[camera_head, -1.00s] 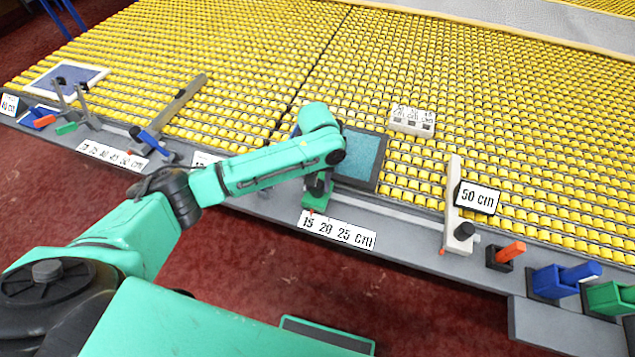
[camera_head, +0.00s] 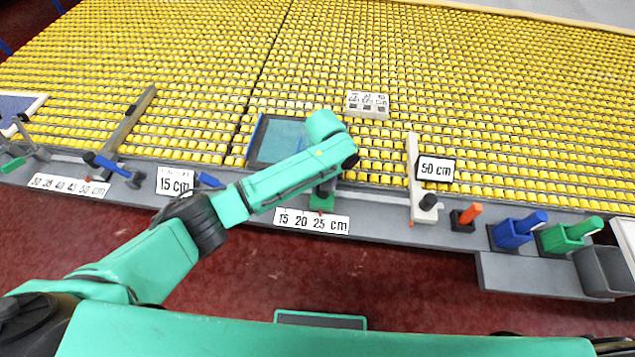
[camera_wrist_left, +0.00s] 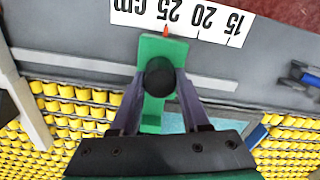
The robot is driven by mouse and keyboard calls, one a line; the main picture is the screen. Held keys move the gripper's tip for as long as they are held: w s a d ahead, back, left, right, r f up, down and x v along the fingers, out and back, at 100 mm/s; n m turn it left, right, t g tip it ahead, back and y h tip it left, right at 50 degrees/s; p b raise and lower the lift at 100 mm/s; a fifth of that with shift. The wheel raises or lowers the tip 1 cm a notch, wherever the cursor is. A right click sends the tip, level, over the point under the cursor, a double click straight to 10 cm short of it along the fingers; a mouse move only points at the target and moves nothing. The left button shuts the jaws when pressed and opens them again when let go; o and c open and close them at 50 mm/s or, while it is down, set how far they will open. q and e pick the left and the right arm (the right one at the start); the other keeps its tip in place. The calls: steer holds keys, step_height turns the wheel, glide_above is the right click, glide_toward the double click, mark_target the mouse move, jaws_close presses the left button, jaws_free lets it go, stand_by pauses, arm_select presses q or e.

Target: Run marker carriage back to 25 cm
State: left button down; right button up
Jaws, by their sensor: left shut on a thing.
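The green marker carriage (camera_head: 322,201) sits on the grey rail along the front of the yellow roller bed. In the left wrist view it shows as a green block (camera_wrist_left: 153,50) with a black knob (camera_wrist_left: 160,77) and a red pointer (camera_wrist_left: 166,31). The pointer is at about the 25 mark of the white 15-20-25 cm scale (camera_head: 311,221), which also shows upside down in the left wrist view (camera_wrist_left: 205,21). My left gripper (camera_wrist_left: 158,85) is shut on the knob, a finger on each side. In the head view my forearm partly hides the carriage. My right gripper is out of view.
A blue-green panel (camera_head: 281,141) lies left of the carriage. To the right stand a white arm with a 50 cm sign (camera_head: 434,169) and orange, blue (camera_head: 511,232) and green (camera_head: 568,236) handled holders. A white labelled block (camera_head: 368,104) rests on the rollers (camera_head: 500,120).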

arm_select(q)
steer(key=shift+d+r, duration=0.1)
steer(key=shift+d, duration=0.15)
steer(key=shift+c, duration=1.9)
jaws_free()
steer(key=shift+d, duration=0.15)
step_height(320, 180, up, 14)
steer(key=shift+r, duration=0.25)
steer(key=shift+f, duration=0.1)
